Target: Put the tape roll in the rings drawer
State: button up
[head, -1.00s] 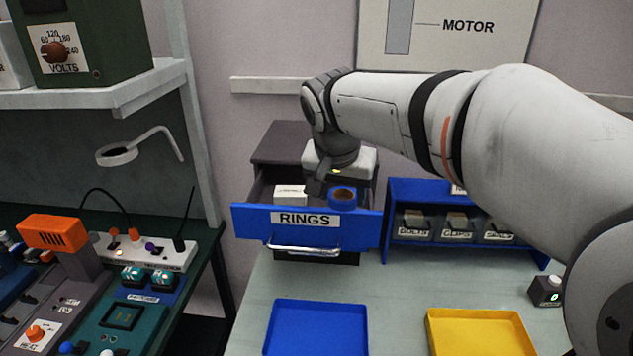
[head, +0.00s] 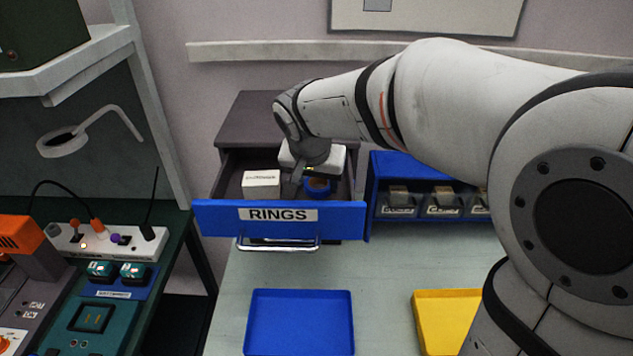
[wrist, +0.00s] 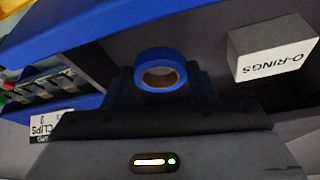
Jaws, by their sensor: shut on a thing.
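The blue tape roll (head: 317,185) with a brown core is in my gripper (head: 306,184), inside the open rings drawer (head: 220,218) and behind its blue front. In the wrist view the tape roll (wrist: 160,69) sits between the dark fingers of my gripper (wrist: 162,80), which are shut on it. The drawer's grey interior surrounds it. I cannot tell whether the roll touches the drawer floor. A white O-rings box (head: 261,184) lies in the drawer, left of the roll in the head view and apart from it.
A blue rack with labelled bins (head: 420,203) stands right of the drawer. A blue tray (head: 301,322) and a yellow tray (head: 440,320) lie on the bench in front. A power strip (head: 108,242) and other equipment fill the left bench.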

jog(key=shift+f, duration=1.05)
jog(key=shift+f, duration=0.15)
jog(key=o, duration=1)
jog(key=shift+c, duration=0.2)
jog(key=shift+r, duration=0.3)
jog(key=b+v, duration=0.1)
jog(key=v, duration=1)
jog(key=shift+s+r+b, duration=0.2)
jog(key=shift+r+b, duration=0.15)
jog(key=shift+r, duration=0.05)
